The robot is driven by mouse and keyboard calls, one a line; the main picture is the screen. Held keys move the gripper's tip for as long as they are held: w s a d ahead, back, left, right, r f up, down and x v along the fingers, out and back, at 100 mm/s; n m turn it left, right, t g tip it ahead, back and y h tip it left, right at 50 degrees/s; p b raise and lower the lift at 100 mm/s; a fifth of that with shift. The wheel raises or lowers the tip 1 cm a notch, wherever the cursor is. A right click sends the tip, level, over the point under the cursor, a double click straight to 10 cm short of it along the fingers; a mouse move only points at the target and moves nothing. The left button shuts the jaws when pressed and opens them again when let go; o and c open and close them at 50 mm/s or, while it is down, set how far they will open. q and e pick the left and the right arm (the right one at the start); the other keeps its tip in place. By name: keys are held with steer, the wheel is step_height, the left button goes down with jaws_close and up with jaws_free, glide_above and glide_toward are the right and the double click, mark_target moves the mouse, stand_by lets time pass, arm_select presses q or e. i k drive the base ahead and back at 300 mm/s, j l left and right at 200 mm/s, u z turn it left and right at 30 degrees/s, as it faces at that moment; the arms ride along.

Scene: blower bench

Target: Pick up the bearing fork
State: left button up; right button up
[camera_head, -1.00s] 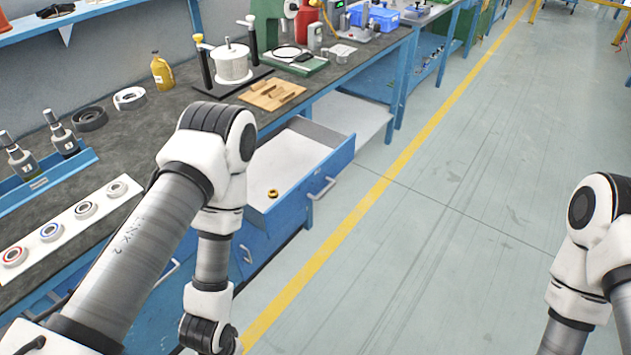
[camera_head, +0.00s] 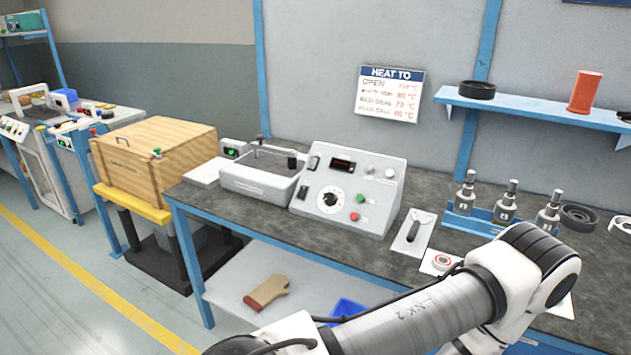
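A dark-handled tool (camera_head: 413,228), which looks like the bearing fork, lies on a white plate (camera_head: 408,248) on the bench top, right of the heater control box. It is small here, so its exact shape is hard to tell. The left gripper is outside the picture.
The grey heater box (camera_head: 345,188) and a metal bath (camera_head: 262,176) stand left of the tool. Bottle-like tools (camera_head: 507,203) stand in a blue rack to its right. A wooden crate (camera_head: 153,160) is at the left. A glove (camera_head: 266,293) lies on the lower shelf.

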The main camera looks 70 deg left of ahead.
mark_target(412, 234)
steer(key=u, duration=1.6)
steer(key=i+j, duration=0.15)
steer(key=j, duration=0.15)
steer(key=i+j+u, duration=0.1)
steer(key=j, duration=0.2)
steer(key=i+j+u, duration=0.1)
steer(key=j, duration=0.2)
steer(key=i, duration=0.05)
